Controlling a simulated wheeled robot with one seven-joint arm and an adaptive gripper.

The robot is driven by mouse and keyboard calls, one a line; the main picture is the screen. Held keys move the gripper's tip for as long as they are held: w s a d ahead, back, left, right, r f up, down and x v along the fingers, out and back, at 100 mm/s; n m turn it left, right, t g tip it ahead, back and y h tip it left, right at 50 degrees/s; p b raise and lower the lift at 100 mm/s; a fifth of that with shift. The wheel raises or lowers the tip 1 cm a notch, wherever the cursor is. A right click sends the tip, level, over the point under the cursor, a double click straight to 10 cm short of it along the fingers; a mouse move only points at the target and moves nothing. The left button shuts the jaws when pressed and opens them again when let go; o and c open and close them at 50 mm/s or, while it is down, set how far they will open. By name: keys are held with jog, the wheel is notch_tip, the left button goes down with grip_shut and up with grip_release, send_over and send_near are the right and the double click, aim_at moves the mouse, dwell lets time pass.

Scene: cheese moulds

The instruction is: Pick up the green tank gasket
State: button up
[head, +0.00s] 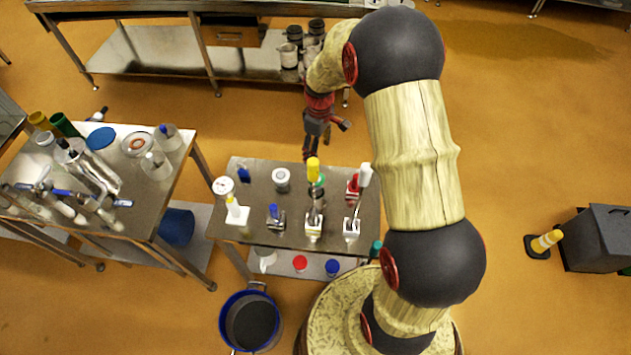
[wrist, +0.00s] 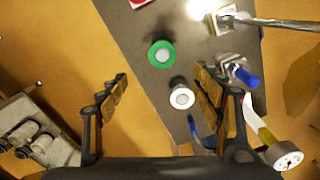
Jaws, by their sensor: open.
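The green tank gasket (wrist: 161,54) is a green ring with a pale centre, lying on the grey table top in the wrist view. In the head view a bit of green (head: 319,181) shows behind a yellow-topped valve, which partly hides it. My gripper (wrist: 163,88) is open and empty, its two fingers wide apart. In the wrist view the gasket lies beyond the fingertips, roughly midway between them. In the head view my gripper (head: 317,148) hangs over the far edge of the small table, apart from the gasket.
A white round piece (wrist: 181,95) stands near the gasket, towards my right finger. The small steel table (head: 262,206) also holds several valves, including a yellow-handled one (head: 313,200) and a blue-handled one (head: 275,217). A side table (head: 165,205) with glassware stands left.

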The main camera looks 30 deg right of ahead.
jog(key=f+b, duration=0.5)
jog(key=f, duration=0.1)
jog(key=shift+s+f+b, duration=0.2)
jog(key=shift+b, duration=0.15)
jog(key=shift+a+f+b, duration=0.15)
jog(key=shift+f+b, duration=0.2)
jog(key=shift+f, duration=1.55)
jog(key=shift+a+f+b, duration=0.1)
jog(key=shift+f+b, duration=0.25)
jog(key=shift+f, duration=1.5)
jog(key=shift+f, duration=0.25)
jog(key=shift+c, duration=1)
jog(key=c, duration=0.6)
